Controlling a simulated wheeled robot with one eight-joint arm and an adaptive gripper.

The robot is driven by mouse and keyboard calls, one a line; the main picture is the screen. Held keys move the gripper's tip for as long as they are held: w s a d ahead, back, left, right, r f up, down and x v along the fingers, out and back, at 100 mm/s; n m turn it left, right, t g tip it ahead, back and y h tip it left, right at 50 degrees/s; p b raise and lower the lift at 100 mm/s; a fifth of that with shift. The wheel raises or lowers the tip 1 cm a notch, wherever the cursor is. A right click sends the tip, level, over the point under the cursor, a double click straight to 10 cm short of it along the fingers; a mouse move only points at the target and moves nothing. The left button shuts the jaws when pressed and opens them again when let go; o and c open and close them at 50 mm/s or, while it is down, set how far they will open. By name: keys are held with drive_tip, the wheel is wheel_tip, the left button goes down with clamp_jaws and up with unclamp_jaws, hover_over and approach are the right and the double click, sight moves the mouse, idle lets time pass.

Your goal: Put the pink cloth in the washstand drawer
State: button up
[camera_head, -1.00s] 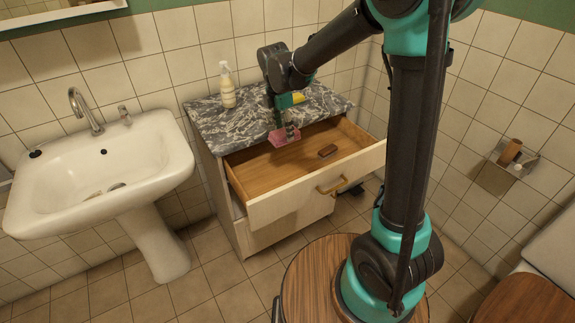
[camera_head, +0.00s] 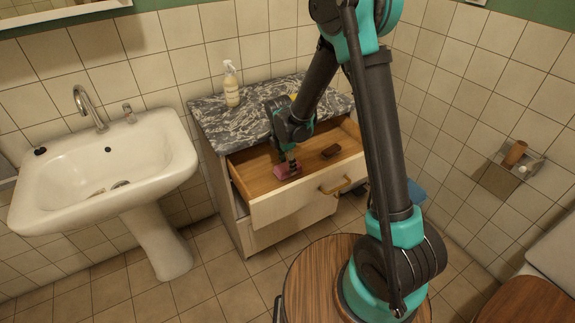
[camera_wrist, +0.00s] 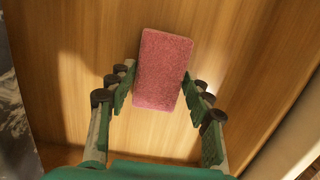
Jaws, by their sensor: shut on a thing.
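The pink cloth (camera_head: 282,171) is a small folded pad, low inside the open washstand drawer (camera_head: 290,204). My gripper (camera_head: 291,163) reaches down into the drawer and is shut on the cloth. In the wrist view the cloth (camera_wrist: 164,65) sits between my two fingers (camera_wrist: 157,84), with the drawer's wooden floor (camera_wrist: 100,40) behind it. I cannot tell whether the cloth touches that floor. The drawer is pulled well out from the washstand, under the marble top (camera_head: 220,118).
A yellow thing is mostly hidden behind my arm.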

drive_tip(key=shift+f, duration=0.25)
drive_tip(key=shift+f, duration=0.15)
drive_tip(key=o, duration=1.1)
